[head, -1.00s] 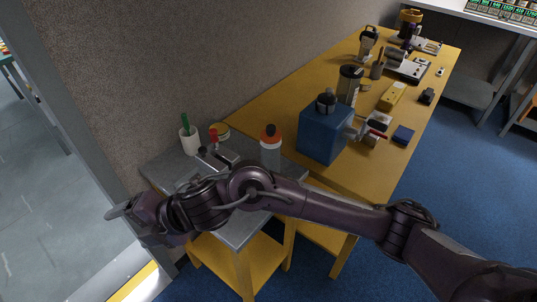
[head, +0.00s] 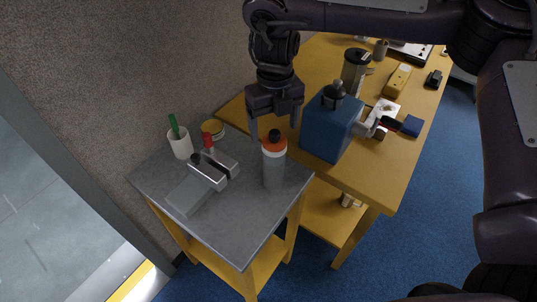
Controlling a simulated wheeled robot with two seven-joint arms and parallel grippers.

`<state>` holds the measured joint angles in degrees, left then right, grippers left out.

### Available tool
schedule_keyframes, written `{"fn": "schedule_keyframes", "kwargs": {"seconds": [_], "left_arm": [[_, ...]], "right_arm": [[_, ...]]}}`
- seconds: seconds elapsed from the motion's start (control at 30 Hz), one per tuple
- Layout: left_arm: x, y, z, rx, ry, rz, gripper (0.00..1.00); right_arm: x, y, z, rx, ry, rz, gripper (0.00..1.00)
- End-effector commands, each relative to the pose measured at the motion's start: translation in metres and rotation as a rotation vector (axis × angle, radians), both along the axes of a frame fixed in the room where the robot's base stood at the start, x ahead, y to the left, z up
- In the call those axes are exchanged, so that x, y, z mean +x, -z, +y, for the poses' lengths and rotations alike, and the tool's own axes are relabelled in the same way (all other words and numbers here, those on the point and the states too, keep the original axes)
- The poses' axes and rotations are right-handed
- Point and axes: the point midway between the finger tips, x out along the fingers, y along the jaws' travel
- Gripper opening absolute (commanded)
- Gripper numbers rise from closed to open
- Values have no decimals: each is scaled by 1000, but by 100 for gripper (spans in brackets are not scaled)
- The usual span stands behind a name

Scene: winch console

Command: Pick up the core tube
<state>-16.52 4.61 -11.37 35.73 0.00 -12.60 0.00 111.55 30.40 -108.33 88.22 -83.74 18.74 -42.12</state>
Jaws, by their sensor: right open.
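What looks like the core tube (head: 273,170) is a grey, translucent upright cylinder with an orange-and-white top and a dark knob. It stands on the right part of the small grey-topped table (head: 232,222). My right gripper (head: 274,127) points down just above and behind the tube's top. Its jaws are open and empty, with one finger to the left of the dark knob and one to the right. I cannot tell whether a finger touches the tube. My left gripper is not in view.
A grey metal vise-like device (head: 208,172), a white cup (head: 180,144) with a green item and a yellow-rimmed tin (head: 213,129) share the small table. A blue box (head: 327,128) with a crank stands close right on the yellow bench (head: 370,185). The wall is behind.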

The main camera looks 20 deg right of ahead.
Motion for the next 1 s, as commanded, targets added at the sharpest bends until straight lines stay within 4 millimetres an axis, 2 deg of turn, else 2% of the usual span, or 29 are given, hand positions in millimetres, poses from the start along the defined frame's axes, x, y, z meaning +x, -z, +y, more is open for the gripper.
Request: {"fn": "schedule_keyframes", "kwargs": {"seconds": [0.1, 0.17, 0.4, 0.47, 0.57, 0.77, 0.87, 1.0], "left_arm": [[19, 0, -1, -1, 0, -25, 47], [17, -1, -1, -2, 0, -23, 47], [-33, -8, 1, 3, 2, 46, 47], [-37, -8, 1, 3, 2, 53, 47], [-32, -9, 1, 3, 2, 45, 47], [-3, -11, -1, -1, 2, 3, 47], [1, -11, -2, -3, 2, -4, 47], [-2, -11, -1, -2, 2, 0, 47]], "right_arm": [[-1, 15, 1, 2, -1, 3, 78], [0, 21, 1, 2, -1, 1, 78], [2, 54, 3, 0, -1, 2, 78], [2, 61, 3, 0, -1, 0, 78], [3, 66, 3, 1, -1, -2, 78], [2, 67, 3, 1, -1, -3, 78], [2, 67, 3, 1, -1, -3, 66], [2, 67, 3, 1, -1, -3, 48]]}}
